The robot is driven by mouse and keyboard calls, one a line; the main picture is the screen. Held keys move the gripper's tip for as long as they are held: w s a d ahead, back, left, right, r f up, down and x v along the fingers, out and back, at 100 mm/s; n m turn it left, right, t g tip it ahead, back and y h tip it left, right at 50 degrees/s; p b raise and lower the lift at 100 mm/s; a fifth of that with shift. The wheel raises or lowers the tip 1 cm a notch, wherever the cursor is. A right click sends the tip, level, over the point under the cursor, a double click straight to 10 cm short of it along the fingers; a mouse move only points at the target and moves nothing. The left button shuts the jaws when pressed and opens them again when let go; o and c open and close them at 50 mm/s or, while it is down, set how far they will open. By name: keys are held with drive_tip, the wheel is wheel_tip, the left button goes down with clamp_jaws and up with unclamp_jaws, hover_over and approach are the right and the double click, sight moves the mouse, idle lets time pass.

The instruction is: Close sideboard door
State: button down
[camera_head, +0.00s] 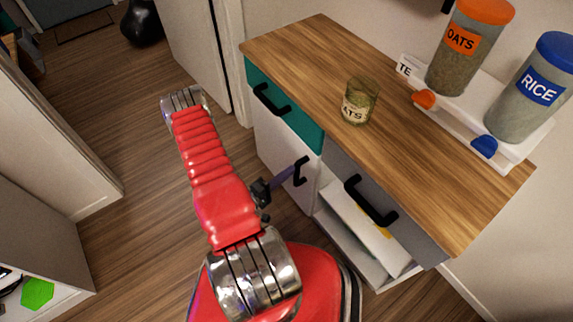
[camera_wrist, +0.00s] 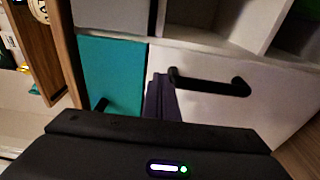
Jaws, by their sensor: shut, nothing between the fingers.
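The sideboard (camera_head: 408,150) has a wooden top, a teal drawer front (camera_head: 296,118) and a white door (camera_head: 278,165) below it. The door lies close to the cabinet front; I cannot tell whether it is fully flush. Its black handle (camera_head: 301,171) also shows in the wrist view (camera_wrist: 212,83), where the white door (camera_wrist: 230,105) fills the right side. My gripper (camera_head: 289,177) is shut and empty. Its dark purple fingers (camera_wrist: 160,98) point at the door, right beside the handle. I cannot tell whether they touch it.
A grey drawer front (camera_head: 345,178) with a black handle is right of the door, above an open shelf (camera_head: 355,240). A glass jar (camera_head: 359,101) and a white rack (camera_head: 513,145) with OATS and RICE jars stand on top. The wooden floor (camera_head: 135,180) at left is clear.

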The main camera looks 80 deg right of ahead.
drive_tip(key=s+a, duration=0.3)
drive_tip(key=a, duration=0.2)
drive_tip(key=shift+s+a, duration=0.2)
drive_tip(key=shift+a, duration=0.1)
idle(0.6)
